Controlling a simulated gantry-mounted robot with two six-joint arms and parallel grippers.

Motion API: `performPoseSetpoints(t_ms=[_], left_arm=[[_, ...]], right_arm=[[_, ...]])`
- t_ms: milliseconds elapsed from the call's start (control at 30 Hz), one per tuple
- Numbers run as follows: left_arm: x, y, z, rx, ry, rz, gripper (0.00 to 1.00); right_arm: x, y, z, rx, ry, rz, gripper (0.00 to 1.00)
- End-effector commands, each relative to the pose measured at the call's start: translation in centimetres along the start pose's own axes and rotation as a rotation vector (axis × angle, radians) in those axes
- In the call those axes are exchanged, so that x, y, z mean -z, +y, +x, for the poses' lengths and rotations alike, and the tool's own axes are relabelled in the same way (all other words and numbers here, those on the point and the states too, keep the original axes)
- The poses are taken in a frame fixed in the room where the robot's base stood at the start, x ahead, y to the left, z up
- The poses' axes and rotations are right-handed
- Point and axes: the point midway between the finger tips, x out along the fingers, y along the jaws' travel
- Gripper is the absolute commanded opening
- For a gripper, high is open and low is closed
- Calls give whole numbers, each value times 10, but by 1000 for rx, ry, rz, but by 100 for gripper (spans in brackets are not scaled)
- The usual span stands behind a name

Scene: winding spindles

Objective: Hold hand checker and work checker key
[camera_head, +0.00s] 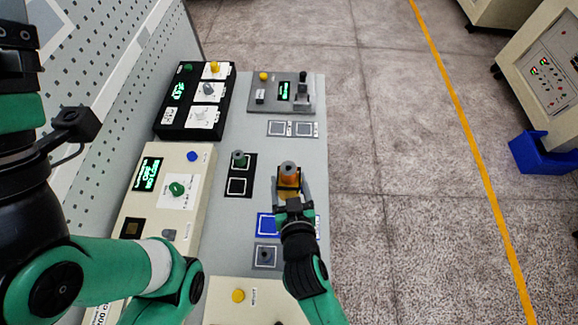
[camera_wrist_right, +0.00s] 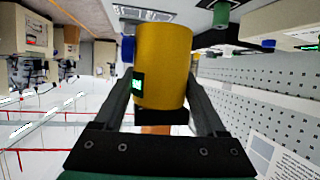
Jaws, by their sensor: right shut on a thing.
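The hand checker is a yellow-orange cylinder (camera_wrist_right: 163,68) with a small green display (camera_wrist_right: 137,85) and a blue key (camera_wrist_right: 128,48) on its side in the right wrist view. My right gripper (camera_head: 288,190) is shut on it, with a finger on each side. In the head view its orange body (camera_head: 288,178) stands up from the gripper with a round grey top (camera_head: 288,168), above the right part of the table. Dark parts at the head view's upper left edge look like my left gripper (camera_head: 18,50), cut off by the frame and away from the checker.
The grey table (camera_head: 222,200) holds a black control box (camera_head: 168,118), a cream box (camera_head: 178,150) with a green knob, and a grey device (camera_head: 262,95). A green-topped spindle (camera_head: 239,158) stands on a black pad left of the checker. A perforated wall borders the left.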

Motion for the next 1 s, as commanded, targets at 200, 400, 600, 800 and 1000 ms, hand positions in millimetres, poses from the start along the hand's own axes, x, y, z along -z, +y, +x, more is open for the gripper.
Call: performPoseSetpoints(t_ms=[200,400,600,800,1000], left_arm=[[0,0,0,0,-1,0,100],[-6,0,-6,0,0,0,100],[-16,0,-17,0,0,0,100],[-26,0,-28,0,0,0,100],[-37,0,-40,0,0,0,100]], right_arm=[[0,0,0,1,3,0,0],[-4,1,7,0,3,1,0],[-10,3,25,0,4,0,0],[-16,5,43,0,3,1,0],[-22,7,61,0,4,0,0]])
